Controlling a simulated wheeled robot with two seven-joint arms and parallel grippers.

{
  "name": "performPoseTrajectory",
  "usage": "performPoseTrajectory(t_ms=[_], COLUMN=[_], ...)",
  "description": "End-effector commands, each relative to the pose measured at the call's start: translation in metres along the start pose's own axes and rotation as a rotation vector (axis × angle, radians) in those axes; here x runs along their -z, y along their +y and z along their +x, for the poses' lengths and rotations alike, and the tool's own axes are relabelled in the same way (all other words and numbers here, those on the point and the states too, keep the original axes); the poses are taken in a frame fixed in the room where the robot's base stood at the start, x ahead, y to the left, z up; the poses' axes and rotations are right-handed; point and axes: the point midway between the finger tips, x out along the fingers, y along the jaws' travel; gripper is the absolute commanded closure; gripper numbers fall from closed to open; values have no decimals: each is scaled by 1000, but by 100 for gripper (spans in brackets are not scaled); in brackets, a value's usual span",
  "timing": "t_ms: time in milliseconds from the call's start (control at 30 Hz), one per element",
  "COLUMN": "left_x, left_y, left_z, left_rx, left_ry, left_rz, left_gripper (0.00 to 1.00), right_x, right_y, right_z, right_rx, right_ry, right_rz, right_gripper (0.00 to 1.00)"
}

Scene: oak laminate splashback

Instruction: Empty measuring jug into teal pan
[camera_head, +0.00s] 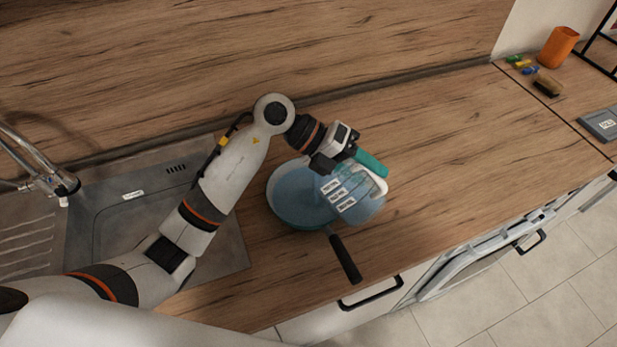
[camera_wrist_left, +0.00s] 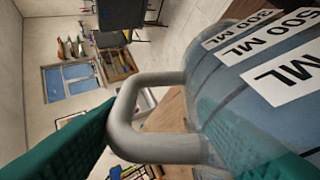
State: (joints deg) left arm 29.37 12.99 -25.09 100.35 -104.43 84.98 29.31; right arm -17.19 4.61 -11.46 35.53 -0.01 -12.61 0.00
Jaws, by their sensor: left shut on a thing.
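The teal pan (camera_head: 288,205) sits on the wooden counter, its dark handle (camera_head: 345,258) pointing to the front edge. The clear measuring jug (camera_head: 362,208) with white volume labels is tilted over the right side of the pan. My left gripper (camera_head: 371,170), with teal fingers, is shut on the jug. In the left wrist view the jug's pale handle (camera_wrist_left: 128,120) lies between the teal fingers, and the jug body (camera_wrist_left: 225,100) fills the right side. The head view does not clearly show whether anything is in the jug or pan. My right gripper is not in view.
A sink (camera_head: 130,215) with a tap (camera_head: 55,183) lies at the left. An orange cup (camera_head: 558,47), small coloured items and a brown block (camera_head: 548,86) stand at the far right. The counter (camera_head: 450,140) right of the jug is clear.

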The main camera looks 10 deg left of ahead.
Motion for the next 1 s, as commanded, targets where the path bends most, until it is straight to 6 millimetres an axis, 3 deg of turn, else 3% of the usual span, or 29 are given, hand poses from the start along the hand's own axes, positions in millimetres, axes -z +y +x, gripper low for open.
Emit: performPoseTrajectory(t_ms=[1000], left_x=[8], left_y=[3], left_z=[-19], left_rx=[-139], left_ry=[-7], left_rz=[-56], left_gripper=[99], right_x=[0], right_y=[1], right_z=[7], right_rx=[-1], right_ry=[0], right_rz=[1], right_gripper=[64])
